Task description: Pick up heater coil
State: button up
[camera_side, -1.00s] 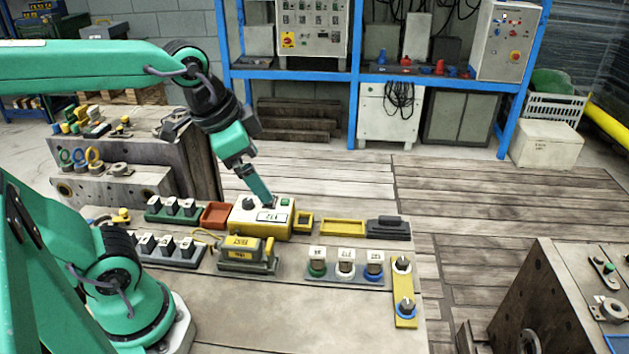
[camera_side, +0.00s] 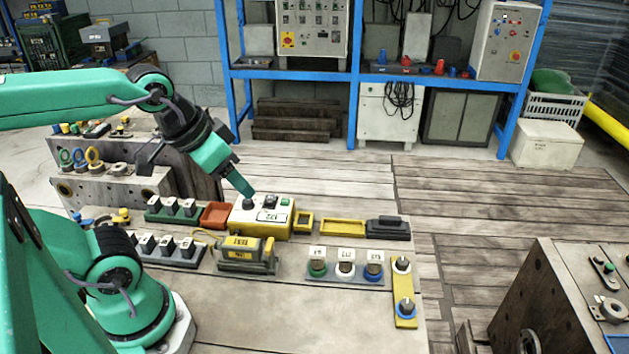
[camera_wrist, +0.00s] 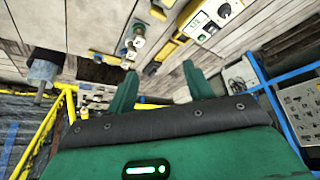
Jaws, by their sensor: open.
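My gripper (camera_side: 251,192) is open and empty, just above the black knob (camera_side: 249,203) on the yellow box with a white top (camera_side: 267,216). I cannot tell if it touches the knob. In the wrist view my gripper (camera_wrist: 160,69) shows two spread green fingers with nothing between them. No part is clearly recognisable as the heater coil. Candidates are the labelled pieces with green, white and blue rings (camera_side: 346,268) in a grey tray, and the coloured rings (camera_side: 80,156) on the metal block at left.
A red tray (camera_side: 215,215), a yellow tray (camera_side: 343,226) and a dark block (camera_side: 388,227) flank the box. A yellow-topped unit (camera_side: 247,253) stands in front. A yellow plate (camera_side: 405,286) lies at the bench's right edge. The front of the bench is bare.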

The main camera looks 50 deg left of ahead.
jog(key=shift+w, duration=0.15)
jog(key=m+g, duration=0.6)
jog(key=m, duration=0.3)
send_over(376, 255)
jog(key=f, duration=1.3)
jog(key=shift+a+f, duration=0.15)
jog(key=shift+a, duration=0.2)
jog(key=shift+d+f, duration=0.2)
jog(key=shift+f, duration=0.15)
jog(key=shift+f, duration=1.3)
jog(key=shift+f, duration=0.1)
jog(key=shift+d+f, duration=0.15)
jog(key=shift+f, duration=2.3)
